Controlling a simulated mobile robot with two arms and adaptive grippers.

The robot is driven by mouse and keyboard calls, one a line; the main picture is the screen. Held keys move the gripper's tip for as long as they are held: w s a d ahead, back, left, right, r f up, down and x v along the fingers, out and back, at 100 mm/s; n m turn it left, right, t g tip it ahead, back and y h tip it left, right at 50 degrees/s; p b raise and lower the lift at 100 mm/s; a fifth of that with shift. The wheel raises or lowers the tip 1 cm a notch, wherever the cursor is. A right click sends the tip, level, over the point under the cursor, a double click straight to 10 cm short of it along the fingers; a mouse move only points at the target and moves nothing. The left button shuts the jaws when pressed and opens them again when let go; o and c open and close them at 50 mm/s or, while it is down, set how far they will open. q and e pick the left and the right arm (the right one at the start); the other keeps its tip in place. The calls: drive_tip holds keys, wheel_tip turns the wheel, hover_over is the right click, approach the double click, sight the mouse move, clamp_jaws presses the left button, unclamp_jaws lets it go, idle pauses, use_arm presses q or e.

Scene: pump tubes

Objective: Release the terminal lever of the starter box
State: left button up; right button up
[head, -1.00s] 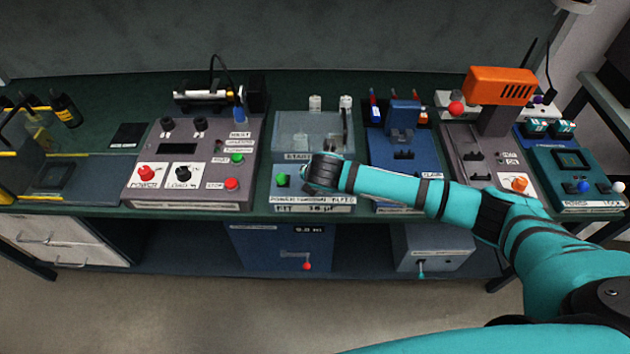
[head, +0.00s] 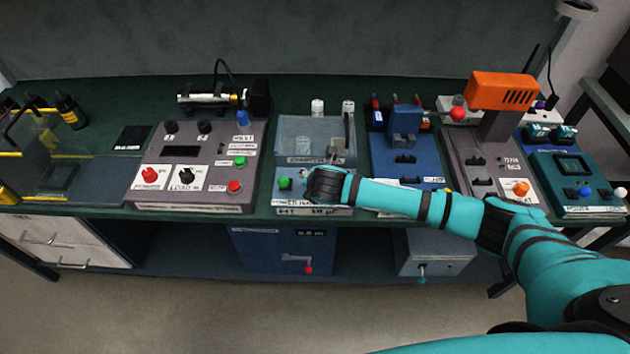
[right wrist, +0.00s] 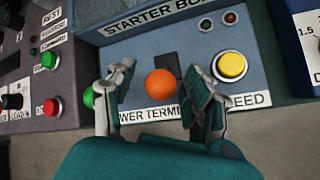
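The starter box (head: 315,139) is a grey-blue box with a clear-looking upper part in the middle of the bench. In the right wrist view its panel (right wrist: 130,50) has an orange ball knob (right wrist: 160,85), apparently the terminal lever, in front of a dark slot. My right gripper (right wrist: 160,95) is open, with one finger on each side of the orange ball and a gap visible on both sides. In the head view my right gripper (head: 312,183) is over the box's front panel and hides the knob. My left gripper is not in view.
A green button (head: 284,183) sits left of my right gripper, partly hidden by a finger in the wrist view. A yellow button (right wrist: 231,66) is close on the right. A grey control box (head: 195,180) stands left, a blue unit (head: 405,172) right.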

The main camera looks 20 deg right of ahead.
drive_tip(key=shift+f, duration=0.1)
drive_tip(key=shift+s, duration=0.1)
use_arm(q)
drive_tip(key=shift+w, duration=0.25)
use_arm(e)
drive_tip(key=v, duration=1.2)
drive_tip(key=shift+d, duration=0.1)
